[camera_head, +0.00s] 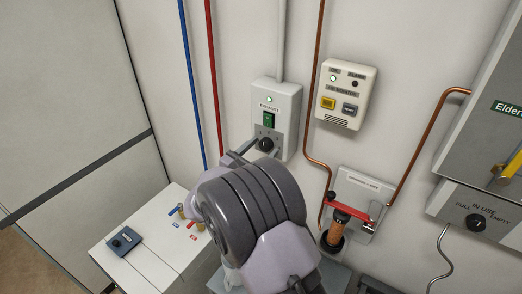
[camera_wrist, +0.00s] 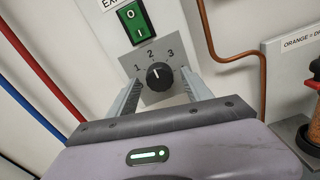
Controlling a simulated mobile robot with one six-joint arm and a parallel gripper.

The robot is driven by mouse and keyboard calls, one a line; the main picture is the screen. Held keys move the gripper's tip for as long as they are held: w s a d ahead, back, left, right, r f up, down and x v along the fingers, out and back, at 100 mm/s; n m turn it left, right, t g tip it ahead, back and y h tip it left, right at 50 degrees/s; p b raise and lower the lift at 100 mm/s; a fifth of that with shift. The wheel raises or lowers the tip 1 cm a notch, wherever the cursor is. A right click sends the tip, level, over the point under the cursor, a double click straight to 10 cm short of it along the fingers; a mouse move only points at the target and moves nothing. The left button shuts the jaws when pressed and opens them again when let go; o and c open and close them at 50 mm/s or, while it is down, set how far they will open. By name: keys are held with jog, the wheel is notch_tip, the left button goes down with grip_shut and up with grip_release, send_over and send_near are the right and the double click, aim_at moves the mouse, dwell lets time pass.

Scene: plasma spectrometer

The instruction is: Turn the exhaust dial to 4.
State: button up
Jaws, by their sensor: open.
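The exhaust dial is a black round knob on a grey plate with the numbers 1, 2 and 3 around it. It shows in the wrist view (camera_wrist: 160,76) and in the head view (camera_head: 265,145). A small light mark on the knob seems to point up, roughly toward 2. No 4 is visible; the right finger covers part of the plate. My gripper (camera_wrist: 161,83) is open, with one finger left of the knob and one right of it. Gaps show between fingers and knob. In the head view, my gripper (camera_head: 252,153) reaches the plate.
The green power switch (camera_wrist: 136,22) sits just above the dial on the exhaust box (camera_head: 289,100). A copper pipe (camera_head: 309,125) and the white gas monitor (camera_head: 345,94) are to the right. Blue (camera_head: 190,80) and red pipes (camera_head: 212,80) run down the wall at left.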

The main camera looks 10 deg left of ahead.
grip_shut()
jog(key=shift+f+m+b, duration=0.1)
jog(key=shift+m+b, duration=0.2)
jog(key=shift+b, duration=0.2)
jog(key=m+b, duration=0.3)
jog(key=b, duration=0.1)
jog(key=shift+f, duration=0.2)
jog(key=m+b, duration=0.3)
jog(key=b, duration=0.2)
jog(key=shift+m, duration=0.3)
jog(key=m+b, duration=0.3)
jog(key=b, duration=0.1)
jog(key=shift+m+b, duration=0.3)
jog(key=shift+b, duration=0.1)
jog(key=m+b, duration=0.2)
jog(key=m, duration=0.1)
jog(key=shift+a+r+m+b, duration=0.1)
jog(key=shift+r+m+b, duration=0.2)
jog(key=shift+b, duration=0.1)
jog(key=m, duration=0.5)
jog(key=shift+r, duration=0.15)
jog(key=shift+m, duration=0.4)
